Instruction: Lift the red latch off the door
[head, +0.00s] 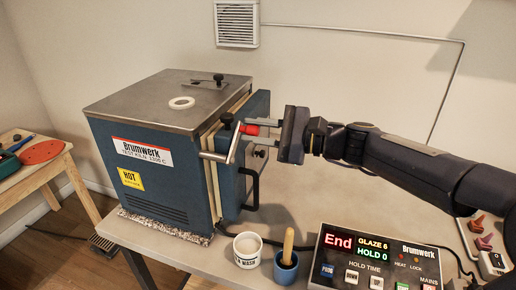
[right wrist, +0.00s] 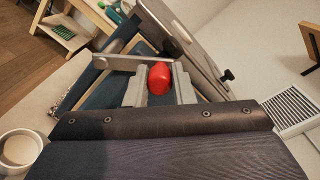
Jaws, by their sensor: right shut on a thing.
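The blue kiln (head: 150,165) stands on the table, its door (head: 245,165) on the right side and shut or nearly so. The red latch (head: 249,130) is a small red grip with a metal bar (head: 222,157) beside the upper door. My right gripper (head: 262,134) reaches in from the right and is shut on the red part. In the right wrist view the red latch (right wrist: 159,78) sits between the fingers, and its metal bar (right wrist: 125,62) runs left. I cannot tell whether the latch still touches the door. My left gripper is not in view.
A black door handle (head: 253,190) sticks out below the latch. A white cup (head: 247,249), a blue pot with a wooden tool (head: 287,268) and a controller (head: 372,262) stand in front. A white ring (head: 181,102) lies on the kiln top.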

